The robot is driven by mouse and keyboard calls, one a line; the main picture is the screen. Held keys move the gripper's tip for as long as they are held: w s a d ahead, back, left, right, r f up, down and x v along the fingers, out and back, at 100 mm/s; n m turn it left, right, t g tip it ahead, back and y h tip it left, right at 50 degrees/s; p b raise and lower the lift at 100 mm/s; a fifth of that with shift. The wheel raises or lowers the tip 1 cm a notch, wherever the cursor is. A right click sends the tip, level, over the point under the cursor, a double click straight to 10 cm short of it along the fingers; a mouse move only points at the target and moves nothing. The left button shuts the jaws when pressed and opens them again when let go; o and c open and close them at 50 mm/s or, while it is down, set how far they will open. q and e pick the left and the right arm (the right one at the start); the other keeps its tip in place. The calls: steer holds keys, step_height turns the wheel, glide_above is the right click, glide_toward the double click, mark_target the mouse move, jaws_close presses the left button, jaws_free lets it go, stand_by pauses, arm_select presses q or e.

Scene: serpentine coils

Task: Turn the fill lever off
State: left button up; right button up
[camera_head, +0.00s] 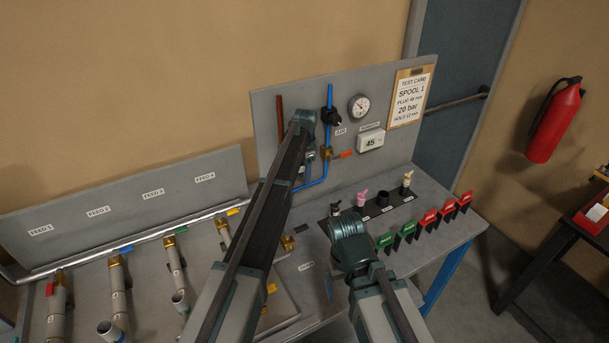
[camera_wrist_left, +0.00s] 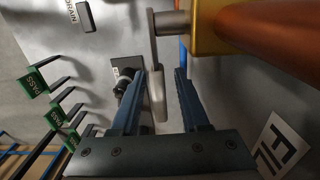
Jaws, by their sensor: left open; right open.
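The fill lever (camera_wrist_left: 157,92) is a flat grey handle hanging from a brass valve (camera_wrist_left: 217,25) on a copper pipe (camera_wrist_left: 275,30), in the left wrist view. My left gripper (camera_wrist_left: 156,75) is open, with one blue finger on each side of the handle. A gap shows on both sides, so it is not clamped. In the head view my left arm reaches to the upright panel, and its gripper (camera_head: 309,165) and wrist hide the fill valve. The FILL label (camera_wrist_left: 280,145) is partly visible.
To the right of my left gripper are a blue air pipe (camera_head: 328,158) with a brass valve, a gauge (camera_head: 359,107) and a digital display (camera_head: 371,139). Green tags (camera_head: 385,240) and red tags (camera_head: 447,210) line the bench's right edge. Feed pipes (camera_head: 117,273) lie at left.

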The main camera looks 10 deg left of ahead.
arm_select(q)
step_height(320, 180, up, 13)
steer(key=p, duration=1.3)
steer(key=shift+d+r, duration=0.1)
steer(key=shift+r, duration=0.1)
steer(key=shift+s+f, duration=0.2)
steer(key=s+d+f+n+b, duration=0.1)
steer(key=s+f+b, duration=0.6)
steer(key=s, duration=0.7)
steer(key=s+f+n+b, duration=0.4)
steer(key=s+f+b, duration=0.4)
steer(key=s, duration=0.6)
steer(key=s+d+f+n+y+b, duration=0.1)
steer(key=s+f+n+b, duration=0.1)
steer(key=s+f+b, duration=0.6)
steer(key=s, duration=0.6)
steer(key=shift+s+d+b, duration=0.3)
steer(key=shift+d+b, duration=0.05)
steer(key=shift+b, duration=0.05)
steer(key=shift+f, duration=0.1)
